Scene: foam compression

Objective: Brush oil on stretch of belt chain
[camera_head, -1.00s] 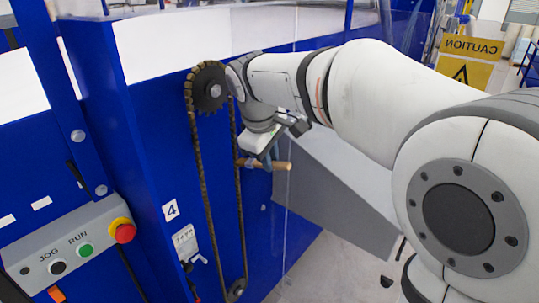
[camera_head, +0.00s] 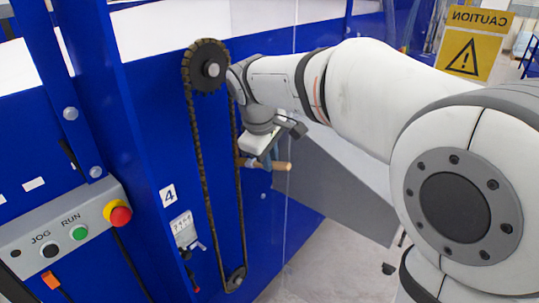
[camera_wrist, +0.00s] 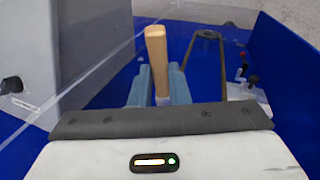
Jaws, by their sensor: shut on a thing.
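The belt chain (camera_head: 202,150) runs as a tall loop on the blue machine, around a dark upper sprocket (camera_head: 206,66) and a small lower one (camera_head: 236,278). It shows foreshortened in the wrist view (camera_wrist: 192,68). My gripper (camera_head: 268,158) is shut on a brush, whose wooden handle (camera_head: 281,166) sticks out to the right. The handle stands between the blue fingers in the wrist view (camera_wrist: 156,48). The brush's other end reaches left to the chain's right strand, below the upper sprocket. The bristles are mostly hidden, and I cannot tell whether they touch the chain.
A control box with JOG and RUN buttons and a red emergency stop (camera_head: 120,216) is at lower left. A label "4" (camera_head: 168,194) and a small panel (camera_head: 184,230) sit left of the chain. A grey housing (camera_head: 335,185) stands right of my gripper. A caution sign (camera_head: 474,45) is behind.

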